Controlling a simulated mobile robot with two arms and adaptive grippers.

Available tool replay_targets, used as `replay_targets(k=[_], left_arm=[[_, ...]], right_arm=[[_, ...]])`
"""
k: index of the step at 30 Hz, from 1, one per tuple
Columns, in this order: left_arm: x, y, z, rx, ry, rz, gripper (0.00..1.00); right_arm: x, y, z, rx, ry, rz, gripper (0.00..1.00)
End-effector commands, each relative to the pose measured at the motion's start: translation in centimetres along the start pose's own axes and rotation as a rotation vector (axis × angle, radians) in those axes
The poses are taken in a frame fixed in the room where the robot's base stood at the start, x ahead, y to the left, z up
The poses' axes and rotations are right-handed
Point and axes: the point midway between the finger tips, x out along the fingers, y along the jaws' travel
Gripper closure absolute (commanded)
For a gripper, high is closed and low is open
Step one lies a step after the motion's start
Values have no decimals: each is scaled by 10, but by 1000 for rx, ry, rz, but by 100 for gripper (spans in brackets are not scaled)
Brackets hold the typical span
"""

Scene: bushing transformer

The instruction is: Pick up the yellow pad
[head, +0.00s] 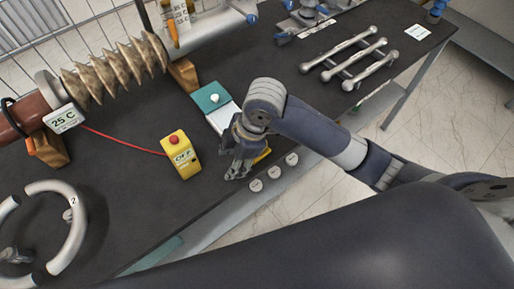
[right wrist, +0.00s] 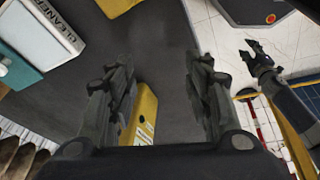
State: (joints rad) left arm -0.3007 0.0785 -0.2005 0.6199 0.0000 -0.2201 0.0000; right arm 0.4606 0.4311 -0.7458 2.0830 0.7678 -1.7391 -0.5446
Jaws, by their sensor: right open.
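The yellow pad (head: 262,156) shows in the head view as a thin yellow strip, partly hidden behind my right gripper (head: 237,165). It lies near the table's front edge. In the right wrist view, a yellow piece that looks like the pad (right wrist: 118,5) is at the top edge, cut off by the frame. My right gripper is open and empty in the right wrist view (right wrist: 160,90), with its two fingers apart. What looks like my left gripper (right wrist: 262,62) shows at the right of that view, over the floor; its jaw state is unclear.
A yellow box with a red button (head: 181,155) stands left of my right gripper. A white-and-teal cleaner box (head: 212,98) lies behind it. A ribbed bushing (head: 115,67), metal bars (head: 350,55) and a ring handle (head: 70,225) are on the dark table (head: 130,190).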

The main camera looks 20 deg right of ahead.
Motion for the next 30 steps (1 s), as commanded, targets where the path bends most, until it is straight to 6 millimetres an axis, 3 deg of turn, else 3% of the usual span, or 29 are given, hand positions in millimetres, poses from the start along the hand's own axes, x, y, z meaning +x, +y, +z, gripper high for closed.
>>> replay_targets(k=[6,16,20,30], left_arm=[[0,0,0,1,0,0,60],[0,-1,0,1,0,-1,60],[-2,-1,0,1,1,-1,60],[-8,-2,-1,1,1,-2,60]], right_arm=[[-33,31,24,-256,-143,-76,53],[-73,55,55,-408,-263,-170,53],[-67,54,60,-414,-269,-182,53],[-24,49,72,-415,-267,-179,53]])
